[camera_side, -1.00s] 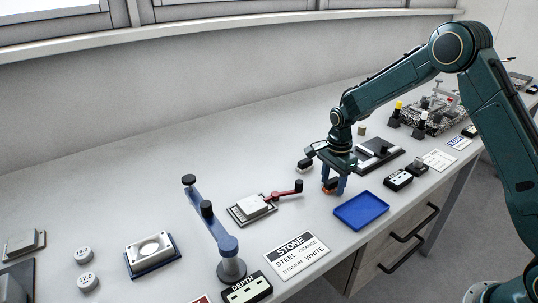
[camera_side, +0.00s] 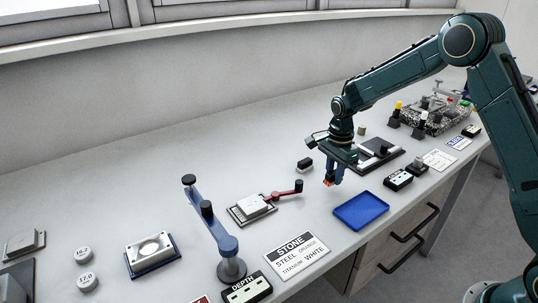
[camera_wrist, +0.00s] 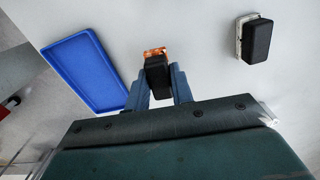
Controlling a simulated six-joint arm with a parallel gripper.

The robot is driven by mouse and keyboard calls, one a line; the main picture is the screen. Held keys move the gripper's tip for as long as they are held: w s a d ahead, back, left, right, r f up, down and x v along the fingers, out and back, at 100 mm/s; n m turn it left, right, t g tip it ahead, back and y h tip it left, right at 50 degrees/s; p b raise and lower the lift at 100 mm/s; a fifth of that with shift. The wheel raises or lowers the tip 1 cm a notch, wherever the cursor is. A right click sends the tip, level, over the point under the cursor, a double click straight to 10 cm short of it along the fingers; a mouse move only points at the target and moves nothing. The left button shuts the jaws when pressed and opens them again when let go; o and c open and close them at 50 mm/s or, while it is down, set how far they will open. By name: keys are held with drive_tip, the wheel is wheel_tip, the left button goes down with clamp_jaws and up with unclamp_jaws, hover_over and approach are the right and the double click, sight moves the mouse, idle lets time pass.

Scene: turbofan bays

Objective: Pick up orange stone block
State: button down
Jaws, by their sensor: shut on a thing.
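The orange stone block (camera_side: 328,183) is between the fingertips of my gripper (camera_side: 334,178), which is shut on it. In the side view the block is raised a little above the bench, behind the blue tray. In the wrist view my gripper (camera_wrist: 160,88) holds a black piece with a small orange part (camera_wrist: 154,52) at its far end. The fingers hide most of the block in the side view.
The blue tray (camera_side: 340,217) lies close in front of my gripper. A black-topped white block (camera_side: 305,165) sits behind and left. A red-handled fixture (camera_side: 254,209) and a STONE card (camera_side: 297,255) lie further left. A black device (camera_side: 380,157) stands to the right.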

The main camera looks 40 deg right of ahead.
wheel_tip(320, 180, up, 17)
drive_tip(key=shift+r, duration=0.15)
idle(0.6)
drive_tip(key=c, duration=1.7)
unclamp_jaws()
drive_tip(key=shift+c, duration=0.2)
drive_tip(key=c, duration=0.3)
drive_tip(key=w+a+f, duration=0.2)
drive_tip(key=a+f, duration=0.1)
drive_tip(key=a, duration=0.4)
drive_tip(key=w+a+f, duration=0.2)
drive_tip(key=a+f, duration=0.2)
drive_tip(key=a, duration=0.3)
drive_tip(key=w+a+f, duration=0.2)
drive_tip(key=a+f, duration=0.1)
drive_tip(key=a, duration=0.4)
drive_tip(key=shift+a+f, duration=0.2)
drive_tip(key=shift+f, duration=0.15)
drive_tip(key=shift+c, duration=0.2)
